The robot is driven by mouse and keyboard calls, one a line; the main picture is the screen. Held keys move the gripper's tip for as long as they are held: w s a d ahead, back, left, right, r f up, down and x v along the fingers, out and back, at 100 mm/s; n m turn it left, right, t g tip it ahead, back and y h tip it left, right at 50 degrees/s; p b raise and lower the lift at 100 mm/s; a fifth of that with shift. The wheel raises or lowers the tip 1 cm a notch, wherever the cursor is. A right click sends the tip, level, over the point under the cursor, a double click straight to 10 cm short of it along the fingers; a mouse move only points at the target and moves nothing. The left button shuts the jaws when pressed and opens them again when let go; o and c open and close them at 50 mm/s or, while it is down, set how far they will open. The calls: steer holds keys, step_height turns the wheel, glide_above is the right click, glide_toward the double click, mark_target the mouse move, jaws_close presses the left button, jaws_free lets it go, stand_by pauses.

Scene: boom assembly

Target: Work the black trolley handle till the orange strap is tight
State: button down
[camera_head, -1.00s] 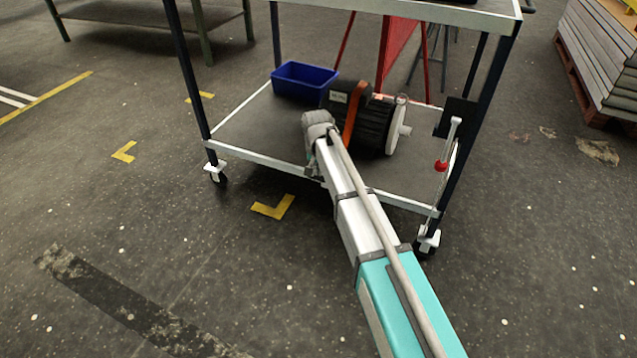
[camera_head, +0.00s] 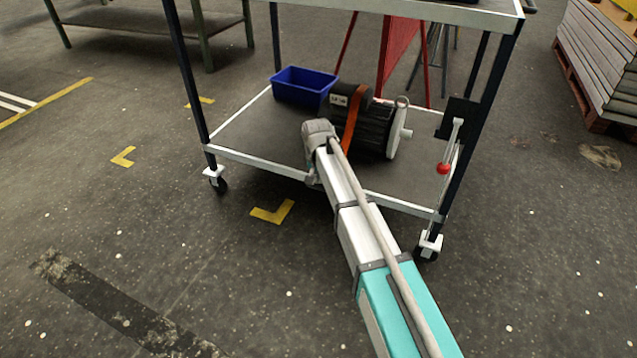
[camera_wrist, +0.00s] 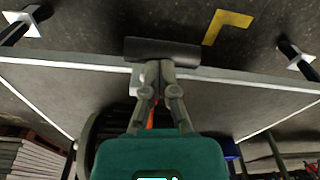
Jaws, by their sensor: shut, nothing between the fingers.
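The orange strap (camera_head: 354,118) runs over a dark ribbed drum-like load (camera_head: 376,130) on the trolley's lower shelf (camera_head: 245,135). A little of the strap shows behind my gripper in the wrist view (camera_wrist: 150,120). The black handle (camera_wrist: 180,54) lies crosswise at the shelf's white edge in the wrist view. My gripper (camera_wrist: 158,64) is shut and empty, its fingertips at the handle's near side. I cannot tell whether they touch it. In the head view my arm hides the gripper and the handle. How taut the strap is does not show clearly.
A blue bin (camera_head: 303,84) stands at the shelf's back left. A lever with a red knob (camera_head: 443,168) hangs by the right trolley post. Trolley posts and castors flank my arm. The floor in front is free, with yellow corner marks (camera_head: 272,212).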

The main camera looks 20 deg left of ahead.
mark_target(318, 186)
steer(key=shift+f+b, duration=1.45)
steer(key=shift+f, duration=0.35)
steer(key=s, duration=0.1)
steer(key=s+r+p, duration=0.1)
steer(key=s, duration=0.1)
steer(key=shift+d, duration=0.2)
steer(key=shift+w, duration=0.15)
